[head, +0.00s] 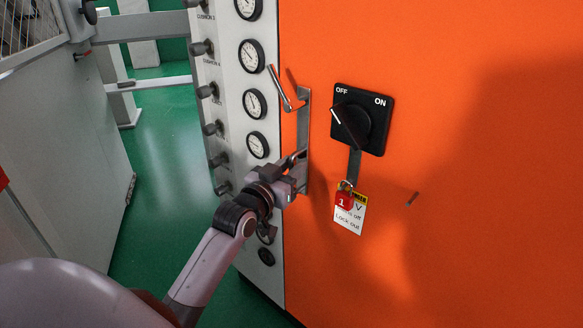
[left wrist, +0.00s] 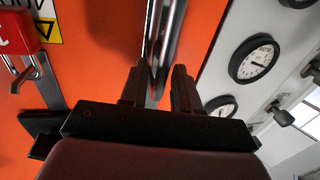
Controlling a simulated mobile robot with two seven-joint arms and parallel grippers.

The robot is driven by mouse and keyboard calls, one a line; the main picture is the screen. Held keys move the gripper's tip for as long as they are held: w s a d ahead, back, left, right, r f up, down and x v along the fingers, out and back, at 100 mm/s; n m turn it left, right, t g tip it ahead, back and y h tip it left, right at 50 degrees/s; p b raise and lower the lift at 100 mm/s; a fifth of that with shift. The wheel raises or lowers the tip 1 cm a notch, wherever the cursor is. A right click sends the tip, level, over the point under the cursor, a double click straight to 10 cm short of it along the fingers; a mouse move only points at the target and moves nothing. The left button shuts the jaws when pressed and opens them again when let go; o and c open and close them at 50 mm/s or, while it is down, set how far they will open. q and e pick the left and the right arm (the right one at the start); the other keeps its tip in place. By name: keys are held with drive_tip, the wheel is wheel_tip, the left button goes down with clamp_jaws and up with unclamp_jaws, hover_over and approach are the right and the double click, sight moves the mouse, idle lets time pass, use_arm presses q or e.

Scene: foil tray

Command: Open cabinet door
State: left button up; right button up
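The cabinet door is a large orange panel (head: 430,40). A metal handle plate (head: 304,125) with a bent bar (head: 279,88) sits at its left edge, beside the gauge strip. The door looks closed against the strip. My left gripper (head: 292,178) is at the plate's lower end. In the left wrist view its two dark fingers (left wrist: 158,88) stand apart on either side of a shiny bar (left wrist: 167,45). I cannot tell whether they press on it. My right gripper is in neither view.
A black OFF/ON switch (head: 361,120) is right of the handle, with a red padlock (head: 344,199) and a tag (head: 350,215) hanging below. Gauges (head: 251,56) and knobs (head: 207,90) line the white strip. A grey cabinet (head: 60,140) stands at left; green floor (head: 160,170) is open between.

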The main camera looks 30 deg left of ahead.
use_arm(q)
drive_tip(key=shift+w, duration=0.2)
clamp_jaws()
drive_tip(key=shift+s, duration=0.2)
